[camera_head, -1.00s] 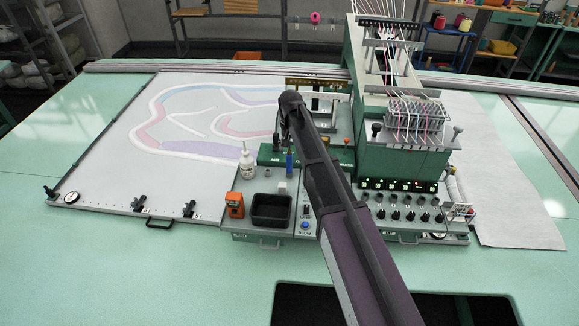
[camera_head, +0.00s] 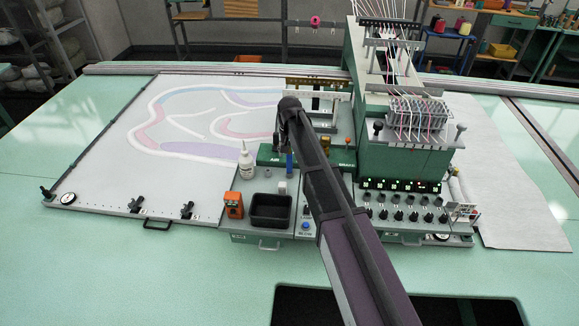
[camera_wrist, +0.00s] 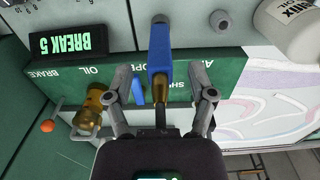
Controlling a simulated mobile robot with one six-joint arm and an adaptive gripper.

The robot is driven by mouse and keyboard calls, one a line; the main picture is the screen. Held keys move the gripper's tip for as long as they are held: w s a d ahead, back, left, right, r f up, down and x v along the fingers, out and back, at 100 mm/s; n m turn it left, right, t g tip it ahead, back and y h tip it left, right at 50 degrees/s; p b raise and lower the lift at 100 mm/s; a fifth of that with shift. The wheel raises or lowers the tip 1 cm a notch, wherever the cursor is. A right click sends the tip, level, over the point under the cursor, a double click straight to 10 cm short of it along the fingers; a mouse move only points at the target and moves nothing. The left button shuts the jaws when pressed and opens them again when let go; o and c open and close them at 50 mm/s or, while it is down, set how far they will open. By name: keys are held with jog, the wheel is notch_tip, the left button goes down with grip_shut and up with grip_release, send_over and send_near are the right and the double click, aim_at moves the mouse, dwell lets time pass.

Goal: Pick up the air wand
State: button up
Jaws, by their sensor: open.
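The air wand (camera_wrist: 160,52) has a blue body with a brass-coloured end, and stands at the green strip marked AIR in the wrist view. My gripper (camera_wrist: 163,90) is open, one finger on each side of the wand's lower part. I see no clear contact between the fingers and the wand. In the head view the wand's blue body (camera_head: 289,164) shows beside my arm, behind the black tray. My gripper is mostly hidden behind my arm there.
A brass oil fitting (camera_wrist: 90,105) and a BREAK 5 display (camera_wrist: 68,42) lie left in the wrist view. A white bottle (camera_head: 246,163), black tray (camera_head: 271,222) and orange device (camera_head: 233,205) stand nearby. The pale cloth (camera_head: 90,170) at left is largely clear.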

aim_at(290, 162)
jog(key=shift+f+b, duration=0.85)
jog(key=shift+f, duration=0.3)
grip_shut()
